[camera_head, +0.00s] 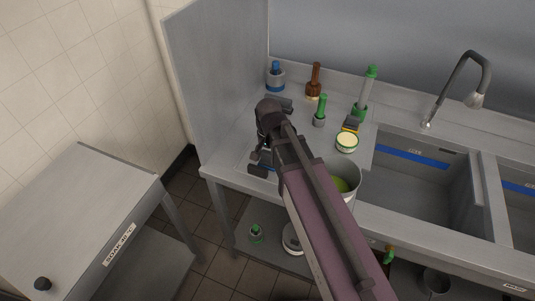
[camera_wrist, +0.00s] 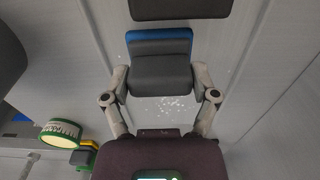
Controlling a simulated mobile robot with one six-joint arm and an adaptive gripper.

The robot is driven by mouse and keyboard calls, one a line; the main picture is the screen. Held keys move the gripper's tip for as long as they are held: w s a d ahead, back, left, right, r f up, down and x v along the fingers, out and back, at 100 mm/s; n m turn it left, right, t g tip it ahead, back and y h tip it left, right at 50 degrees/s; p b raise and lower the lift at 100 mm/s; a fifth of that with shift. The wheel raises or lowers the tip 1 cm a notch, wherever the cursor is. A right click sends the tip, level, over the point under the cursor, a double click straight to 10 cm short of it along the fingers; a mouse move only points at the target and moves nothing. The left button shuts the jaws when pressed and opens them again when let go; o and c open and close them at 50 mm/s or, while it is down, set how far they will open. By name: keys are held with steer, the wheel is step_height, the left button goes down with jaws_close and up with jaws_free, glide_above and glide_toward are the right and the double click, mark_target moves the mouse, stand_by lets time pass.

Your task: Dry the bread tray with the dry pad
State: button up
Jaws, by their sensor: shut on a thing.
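My gripper (camera_wrist: 161,80) is shut on a grey block with a blue edge, which looks like the dry pad (camera_wrist: 160,72). One finger is on each side of it. Below the pad is a pale grey metal surface, perhaps the bread tray (camera_wrist: 165,120), with small whitish specks or drops on it. I cannot tell whether the pad touches this surface. In the head view my gripper (camera_head: 263,158) is low over the left end of the counter, and my arm hides much of what lies under it. A dark block (camera_wrist: 180,9) shows at the wrist view's top edge.
On the counter stand a blue-topped pot (camera_head: 275,77), a brown brush (camera_head: 314,82), green-handled tools (camera_head: 320,112), a yellow-black sponge (camera_head: 350,123) and a round green-white tin (camera_head: 346,143). A bucket (camera_head: 349,171) is beside my arm. Sinks (camera_head: 415,180) lie right; a side panel (camera_head: 215,80) stands left.

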steer(key=shift+s+d+r, duration=0.1)
steer(key=shift+s+d, duration=0.15)
steer(key=shift+d, duration=0.4)
steer(key=shift+w+d, duration=0.2)
steer(key=shift+w, duration=0.35)
steer(key=shift+w+d, duration=0.2)
steer(key=shift+w, duration=0.35)
steer(key=shift+w+d, duration=0.3)
steer(key=shift+w, duration=0.35)
steer(key=shift+w, duration=0.1)
steer(key=shift+w+d, duration=0.35)
steer(key=shift+w, duration=0.5)
steer(key=shift+w+d, duration=0.35)
steer(key=shift+w, duration=0.45)
steer(key=shift+w+d, duration=0.35)
steer(key=shift+w, duration=0.5)
steer(key=shift+w+d, duration=0.35)
steer(key=shift+w, duration=0.45)
